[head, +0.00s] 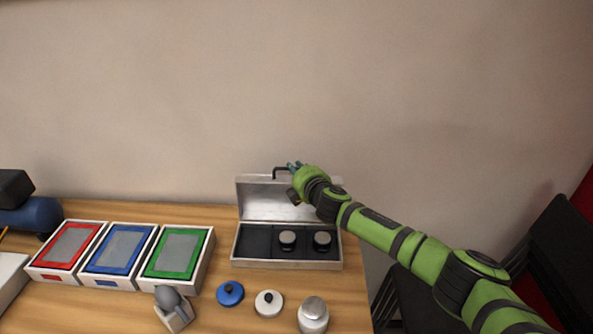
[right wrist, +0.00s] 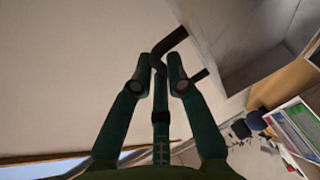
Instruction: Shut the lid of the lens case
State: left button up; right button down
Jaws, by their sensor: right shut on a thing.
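The silver lens case (head: 286,265) stands on the table with its lid (head: 258,203) upright at the back, so it is open. Two round dark lenses with grey tops, one at the middle (head: 287,240) and one at the right (head: 322,241), sit in its dark inside; the left part looks empty. My right gripper (head: 292,167) is at the lid's top edge, shut on the dark handle (head: 279,170). In the right wrist view the handle (right wrist: 172,41) passes between the fingertips (right wrist: 159,72). My right arm hides the lid's right part. My left gripper is out of view.
Red (head: 67,246), blue (head: 119,250) and green (head: 177,255) framed trays stand left of the case. In front are a blue knobbed disc (head: 230,294), a white one (head: 269,304), a silver jar (head: 313,315) and a grey blower (head: 170,303). The wall is close behind.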

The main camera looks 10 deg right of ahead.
jog(key=s+a+f+n+t+y+b, duration=0.1)
jog(key=s+t+b, duration=0.5)
jog(key=b, duration=1.3)
jog(key=s+a+f+n, duration=0.1)
jog(key=s, duration=0.3)
jog(key=shift+s+f+n, duration=0.15)
jog(key=shift+n, duration=0.25)
jog(key=c, duration=1.5)
grip_release()
jog(key=shift+r, duration=0.2)
